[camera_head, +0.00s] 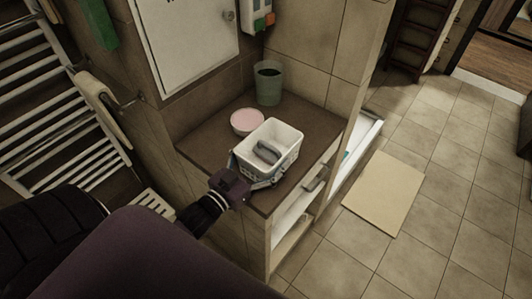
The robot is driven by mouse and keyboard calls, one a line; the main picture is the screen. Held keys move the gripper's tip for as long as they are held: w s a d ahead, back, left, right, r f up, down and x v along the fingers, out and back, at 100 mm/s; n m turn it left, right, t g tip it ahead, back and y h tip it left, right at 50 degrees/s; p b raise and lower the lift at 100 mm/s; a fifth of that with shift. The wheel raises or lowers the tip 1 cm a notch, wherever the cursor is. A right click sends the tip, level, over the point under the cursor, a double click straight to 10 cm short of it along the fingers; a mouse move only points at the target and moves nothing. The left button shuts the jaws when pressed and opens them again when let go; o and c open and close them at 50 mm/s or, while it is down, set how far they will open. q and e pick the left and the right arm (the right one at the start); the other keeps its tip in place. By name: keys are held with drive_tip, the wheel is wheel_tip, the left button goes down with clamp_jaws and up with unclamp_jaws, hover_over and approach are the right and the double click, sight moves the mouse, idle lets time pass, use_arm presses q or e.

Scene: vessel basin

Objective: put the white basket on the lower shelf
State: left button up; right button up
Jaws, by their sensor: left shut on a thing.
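The white basket (284,131) is upright at the counter's front part, with a dark grey thing (267,152) inside. I cannot tell whether it rests on the counter or hangs just above it. My left gripper (259,181) reaches in from the lower left and is shut on the basket's near side. The gripper's fingers partly hide that side. The lower shelf (290,242) is in the open front of the cabinet below the counter, under an upper shelf (292,211). Its inside is only partly visible. My right gripper is out of view.
A pink round bowl (247,122) stands close behind the basket, and a grey-green bin (268,84) stands at the back of the brown counter (203,139). A beige mat (384,192) lies on open tiled floor to the right. A towel radiator (70,120) is at left.

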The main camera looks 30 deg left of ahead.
use_arm(q)
drive_tip(key=shift+f, duration=0.1)
drive_tip(key=o, duration=1.1)
drive_tip(key=shift+o, duration=0.2)
